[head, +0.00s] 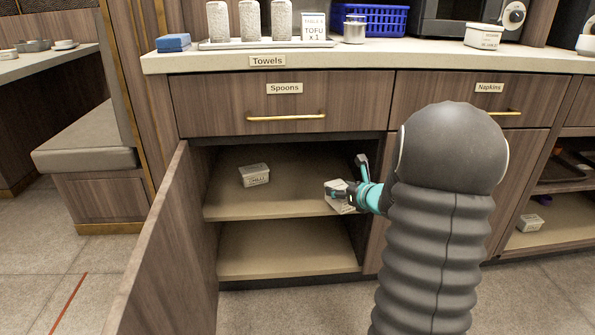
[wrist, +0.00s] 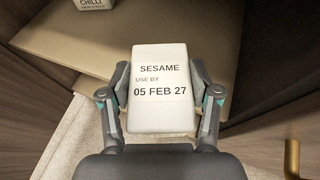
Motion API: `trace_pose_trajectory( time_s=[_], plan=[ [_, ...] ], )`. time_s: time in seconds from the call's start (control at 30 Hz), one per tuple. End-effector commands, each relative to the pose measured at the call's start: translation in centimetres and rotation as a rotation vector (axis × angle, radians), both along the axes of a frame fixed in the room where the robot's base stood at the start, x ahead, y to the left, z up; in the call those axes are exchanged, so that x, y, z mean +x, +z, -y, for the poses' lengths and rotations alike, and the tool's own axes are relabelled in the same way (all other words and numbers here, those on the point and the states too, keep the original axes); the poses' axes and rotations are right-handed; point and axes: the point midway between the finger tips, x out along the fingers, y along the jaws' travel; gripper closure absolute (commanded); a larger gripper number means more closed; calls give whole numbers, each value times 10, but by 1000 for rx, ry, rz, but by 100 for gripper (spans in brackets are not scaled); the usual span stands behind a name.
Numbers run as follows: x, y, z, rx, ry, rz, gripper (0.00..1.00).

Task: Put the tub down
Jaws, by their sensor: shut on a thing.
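A white tub (wrist: 160,108) labelled "SESAME, USE BY 05 FEB 27" is between the fingers of my gripper (wrist: 160,100), which is shut on it. In the head view the held tub (head: 338,195) is at the front right of the open cabinet, by the upper shelf (head: 235,205). I cannot tell whether it touches the shelf. My gripper also shows in the head view (head: 347,180), partly hidden by my arm. Another tub (head: 254,175), labelled "CHILLI" in the wrist view (wrist: 95,3), stands on the same shelf to the left.
The cabinet door (head: 165,250) stands open on the left. A lower shelf (head: 285,250) is bare. The upper shelf is clear between the tubs. The "Spoons" drawer (head: 350,100) is shut above. The countertop (head: 220,62) holds a tray, a blue basket (head: 375,20) and another tub (head: 484,36).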

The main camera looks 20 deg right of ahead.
Motion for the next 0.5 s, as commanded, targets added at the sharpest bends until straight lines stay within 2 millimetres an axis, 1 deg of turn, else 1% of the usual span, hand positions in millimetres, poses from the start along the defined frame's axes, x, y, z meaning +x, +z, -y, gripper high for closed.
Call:
trace_pose_trajectory(
  time_s=[0.03,0.1,0.5],
  plan=[
    [13,0,-3,0,5,2,87],
    [29,0,-5,-1,6,1,87],
    [119,1,-15,-1,7,2,87]
  ],
)
